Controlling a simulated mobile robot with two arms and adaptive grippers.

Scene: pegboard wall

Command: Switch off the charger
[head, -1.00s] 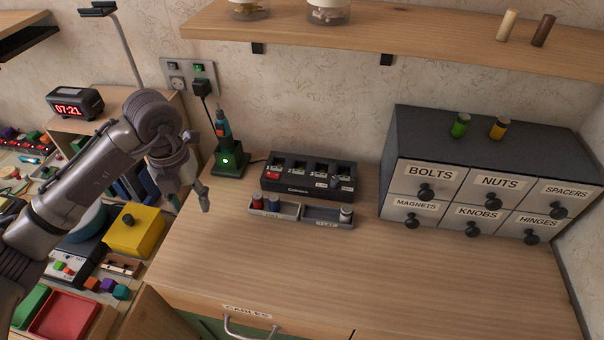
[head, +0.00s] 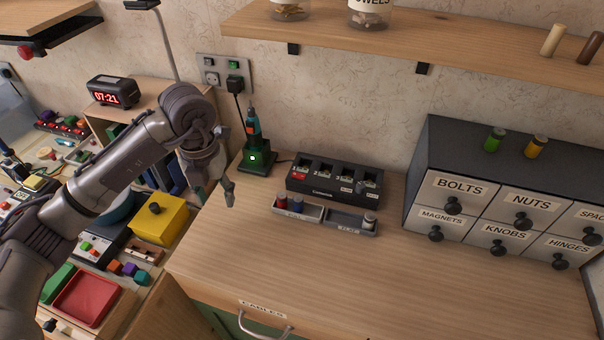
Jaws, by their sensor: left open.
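A wall socket plate (head: 223,73) on the back wall carries two small switches. The right switch (head: 233,65) shows green above a black plug (head: 235,85). My left gripper (head: 215,190) is open and empty, in front and left of the stand, below the socket plate. My right gripper is out of view.
A grey tray with small cylinders (head: 325,217) lies before the charger block. A labelled drawer cabinet (head: 500,205) stands at right. A wooden shelf (head: 420,45) overhangs the counter. The counter's front (head: 330,275) is clear. A yellow box (head: 160,220) sits at lower left.

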